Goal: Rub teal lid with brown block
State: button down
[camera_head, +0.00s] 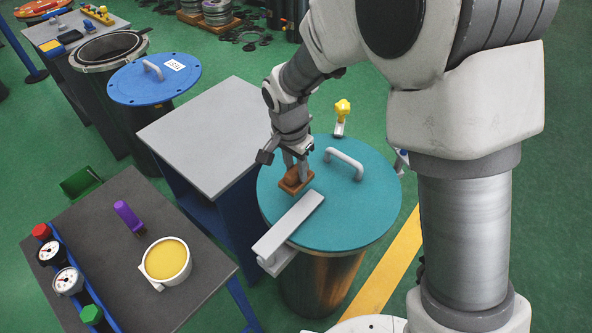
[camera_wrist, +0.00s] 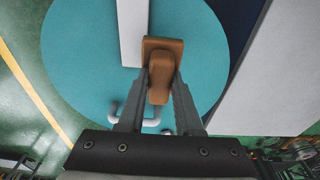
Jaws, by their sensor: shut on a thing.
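The teal lid (camera_head: 345,215) lies flat on a dark cylinder, with a pale bent handle (camera_head: 344,163) on it. The lid also fills much of the wrist view (camera_wrist: 85,60). The brown block (camera_head: 291,186) is at the lid's left side, near the grey bar. In the wrist view the brown block (camera_wrist: 163,45) has a wide base and a raised grip. My gripper (camera_head: 297,165) is shut on that grip from above; its fingers (camera_wrist: 161,85) are on both sides. The block appears to be on the lid; contact underneath is hidden.
A pale grey bar (camera_head: 289,222) overhangs the lid's front left edge. A grey-topped table (camera_head: 205,130) stands left of the lid. A dark table (camera_head: 115,255) holds a cup of yellow stuff (camera_head: 166,259), a purple object (camera_head: 128,217) and gauges. A blue lid (camera_head: 155,79) lies behind.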

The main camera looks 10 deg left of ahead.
jog(key=shift+r+p, duration=0.3)
jog(key=shift+r, duration=0.55)
jog(key=shift+r+p, duration=0.9)
jog(key=shift+r, duration=0.6)
